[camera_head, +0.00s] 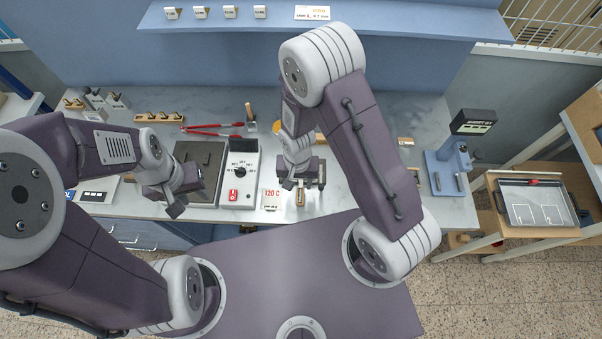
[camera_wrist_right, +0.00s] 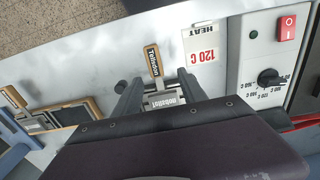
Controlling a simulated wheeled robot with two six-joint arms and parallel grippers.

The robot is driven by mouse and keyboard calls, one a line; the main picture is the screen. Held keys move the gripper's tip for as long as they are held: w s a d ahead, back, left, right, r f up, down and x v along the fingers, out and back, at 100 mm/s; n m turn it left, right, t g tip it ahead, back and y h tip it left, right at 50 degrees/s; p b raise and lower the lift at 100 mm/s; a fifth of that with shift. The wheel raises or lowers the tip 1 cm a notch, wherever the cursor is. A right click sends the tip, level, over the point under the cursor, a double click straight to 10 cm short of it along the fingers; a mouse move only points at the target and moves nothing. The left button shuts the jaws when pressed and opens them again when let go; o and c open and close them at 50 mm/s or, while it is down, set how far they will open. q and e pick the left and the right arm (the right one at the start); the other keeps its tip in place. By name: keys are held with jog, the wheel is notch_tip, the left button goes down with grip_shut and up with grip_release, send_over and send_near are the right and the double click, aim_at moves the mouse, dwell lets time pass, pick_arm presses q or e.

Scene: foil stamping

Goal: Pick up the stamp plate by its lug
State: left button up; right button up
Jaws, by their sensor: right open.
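The stamp plate (camera_wrist_right: 165,101) is a small light metal block with dark lettering, partly hidden by my right gripper. A narrow tan-edged lettered piece (camera_wrist_right: 153,62), which may be its lug, stands out beyond the fingertips. In the wrist view my right gripper (camera_wrist_right: 160,88) is open, with one dark finger on each side of the plate and visible gaps beside it. In the head view my right gripper (camera_head: 302,184) is low over the bench front, with the tan piece (camera_head: 300,198) showing below it. My left gripper (camera_head: 173,200) hangs near the dark hot plate (camera_head: 203,160); its jaw gap is unclear.
The control box (camera_head: 240,172) and a 120 C card (camera_head: 271,199) stand left of my right gripper. Red tongs (camera_head: 212,130) and a wooden rack (camera_head: 160,118) lie behind. A blue press (camera_head: 447,165) stands at right.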

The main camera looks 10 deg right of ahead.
aim_at(300, 190)
jog(key=shift+s+d+f, duration=0.1)
jog(key=shift+d+f, duration=0.05)
jog(key=shift+f, duration=0.15)
jog(key=f, duration=0.1)
jog(key=f+p, duration=0.1)
jog(key=f, duration=0.1)
jog(key=shift+d+f+p, duration=0.25)
jog(key=shift+f+p, duration=0.05)
jog(key=shift+f, duration=0.45)
grip_shut()
dwell(0.5)
